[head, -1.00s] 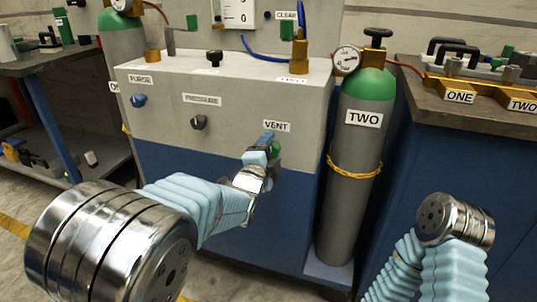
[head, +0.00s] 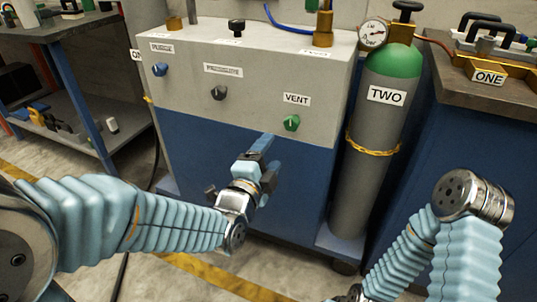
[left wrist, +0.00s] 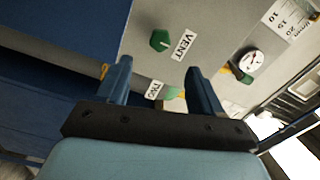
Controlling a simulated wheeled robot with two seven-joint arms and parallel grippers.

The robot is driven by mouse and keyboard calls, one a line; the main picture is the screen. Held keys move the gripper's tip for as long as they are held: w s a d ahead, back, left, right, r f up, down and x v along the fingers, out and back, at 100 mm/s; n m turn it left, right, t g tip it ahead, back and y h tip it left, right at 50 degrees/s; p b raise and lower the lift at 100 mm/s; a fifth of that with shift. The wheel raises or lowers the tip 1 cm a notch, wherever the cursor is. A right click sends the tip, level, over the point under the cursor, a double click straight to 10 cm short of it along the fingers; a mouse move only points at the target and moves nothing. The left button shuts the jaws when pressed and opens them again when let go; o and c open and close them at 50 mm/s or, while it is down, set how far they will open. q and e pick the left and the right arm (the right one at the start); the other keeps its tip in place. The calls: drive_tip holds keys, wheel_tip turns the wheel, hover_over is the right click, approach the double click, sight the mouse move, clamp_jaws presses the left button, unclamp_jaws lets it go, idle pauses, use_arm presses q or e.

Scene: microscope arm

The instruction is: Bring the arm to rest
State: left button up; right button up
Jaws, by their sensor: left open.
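My left arm (head: 130,215) comes in from the left in the head view, bent, with its pale blue sleeve. My left gripper (head: 268,152) is open and empty in front of the blue lower panel, below and to the left of the green VENT knob (head: 291,123). It is apart from the knob. In the left wrist view, the two blue fingers (left wrist: 163,80) are spread with nothing between them, and the VENT knob (left wrist: 160,40) shows beyond them. My right arm (head: 465,230) is bent at the right of the head view; its gripper is not visible.
The grey and blue cabinet (head: 240,75) carries PURGE (head: 160,70) and PRESSURE (head: 219,93) knobs. A green-topped cylinder (head: 380,110) labelled TWO stands to its right, beside a bench (head: 450,90). A shelf table (head: 75,45) is at the left.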

use_arm(q)
drive_tip(key=s+a+f+n+g+y+p, duration=0.15)
drive_tip(key=a+f+n+g, duration=0.3)
drive_tip(key=f, duration=0.85)
drive_tip(key=a+f+n+g+y, duration=0.25)
drive_tip(key=f+n+g, duration=0.2)
drive_tip(key=f, duration=0.95)
drive_tip(key=s+f+n+g+h, duration=0.2)
drive_tip(key=s+f+n+g, duration=0.5)
drive_tip(key=s+f+n, duration=0.4)
drive_tip(key=s+f, duration=0.4)
drive_tip(key=s, duration=0.1)
drive_tip(key=shift+s+n+p, duration=0.3)
drive_tip(key=shift+s, duration=0.05)
drive_tip(key=shift+f, duration=0.1)
